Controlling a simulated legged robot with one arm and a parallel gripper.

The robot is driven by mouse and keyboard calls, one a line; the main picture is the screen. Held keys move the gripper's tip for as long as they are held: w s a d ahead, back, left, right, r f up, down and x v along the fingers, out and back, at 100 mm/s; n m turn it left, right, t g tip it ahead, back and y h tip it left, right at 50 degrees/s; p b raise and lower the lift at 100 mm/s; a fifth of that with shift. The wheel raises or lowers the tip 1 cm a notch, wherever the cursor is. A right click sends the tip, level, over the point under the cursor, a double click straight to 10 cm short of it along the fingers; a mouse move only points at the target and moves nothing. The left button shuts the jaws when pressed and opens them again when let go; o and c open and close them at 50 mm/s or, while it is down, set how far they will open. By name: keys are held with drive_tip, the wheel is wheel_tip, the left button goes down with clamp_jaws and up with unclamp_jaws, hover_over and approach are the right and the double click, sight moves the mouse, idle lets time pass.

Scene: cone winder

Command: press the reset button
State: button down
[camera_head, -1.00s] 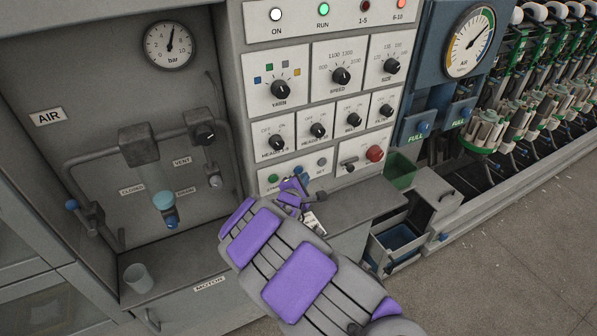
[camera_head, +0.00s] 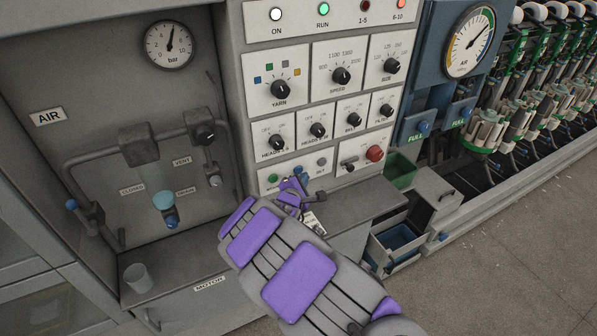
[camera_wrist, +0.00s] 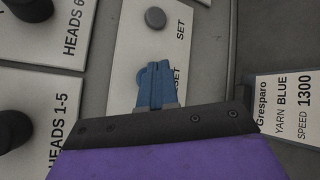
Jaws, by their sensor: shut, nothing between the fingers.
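The low control panel in the head view carries a green button (camera_head: 273,178), a blue button (camera_head: 298,170) and a grey button (camera_head: 321,162). The grey button (camera_wrist: 155,18) is labelled SET in the wrist view. Below it there, a partly covered label ending in SET (camera_wrist: 178,78) sits beside my gripper (camera_wrist: 155,70). My gripper (camera_head: 304,180) is shut and empty, its blue fingertips in front of the panel at the blue button. The fingertips cover most of that button in the wrist view. I cannot tell whether they touch it.
Knobs for heads (camera_head: 277,142) sit above the buttons. A small lever (camera_head: 348,163) and a red button (camera_head: 374,153) are to the right. A grey ledge (camera_head: 362,203) runs below the panel. A card reading YARN BLUE, SPEED 1300 (camera_wrist: 287,105) lies near my gripper.

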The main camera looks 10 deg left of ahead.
drive_tip(key=shift+w+a+r+p, duration=0.15)
drive_tip(key=shift+w+r+p, duration=0.05)
drive_tip(key=shift+p, duration=0.95)
drive_tip(key=shift+w+a+f+p, duration=0.1)
drive_tip(key=shift+w+a+p, duration=0.25)
drive_tip(key=shift+p, duration=0.7)
idle(1.1)
drive_tip(key=shift+d, duration=0.1)
drive_tip(key=shift+s+d, duration=0.45)
drive_tip(key=shift+s, duration=0.2)
drive_tip(key=s+d, duration=0.1)
drive_tip(key=s, duration=0.1)
drive_tip(key=s+d, duration=0.1)
drive_tip(key=s, duration=0.1)
drive_tip(key=shift+d, duration=0.4)
idle(0.8)
